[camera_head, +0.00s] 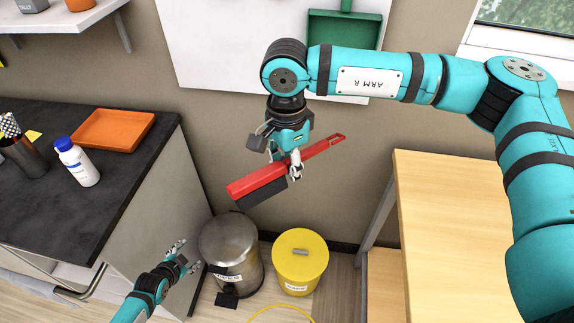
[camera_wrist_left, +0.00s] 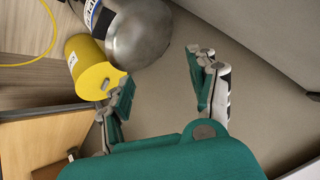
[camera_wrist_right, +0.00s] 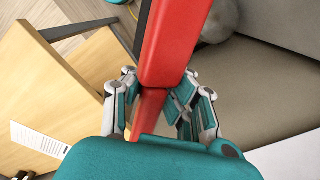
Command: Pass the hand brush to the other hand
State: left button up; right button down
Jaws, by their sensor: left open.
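The hand brush (camera_head: 260,180) is red with dark bristles (camera_head: 262,193) under its lower-left end. It hangs in the air, tilted, its handle rising to the right. My right gripper (camera_head: 294,165) is shut on its handle, and the brush also fills the middle of the right wrist view (camera_wrist_right: 178,40). My left gripper (camera_head: 180,260) is open and empty, low at the left beside the counter's side, well below and left of the brush. In the left wrist view its fingers (camera_wrist_left: 168,85) stand apart with nothing between them; the brush is not seen there.
A steel pedal bin (camera_head: 230,250) and a yellow bin (camera_head: 300,262) stand on the floor below the brush. A dark counter (camera_head: 70,215) with an orange tray (camera_head: 112,130) and white bottle (camera_head: 77,163) is at left. A wooden table (camera_head: 470,230) is at right.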

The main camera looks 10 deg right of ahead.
pick_arm(q)
jog(key=s+a+f+n+g+y, duration=0.1)
jog(key=s+f+n+g, duration=0.15)
jog(key=s+f, duration=0.6)
jog(key=s+a+f+n+g+y, duration=0.1)
jog(key=s+f+n, duration=0.25)
jog(key=s, duration=0.95)
jog(key=s+a+f+n+g, duration=0.2)
jog(key=s+f, duration=0.5)
jog(key=s, duration=0.3)
jog(key=s+d+f+n+g, duration=0.1)
jog(key=s+f+g, duration=0.1)
jog(key=s, duration=1.2)
jog(key=shift+f+n+y, duration=0.35)
jog(key=shift+n+y, duration=0.05)
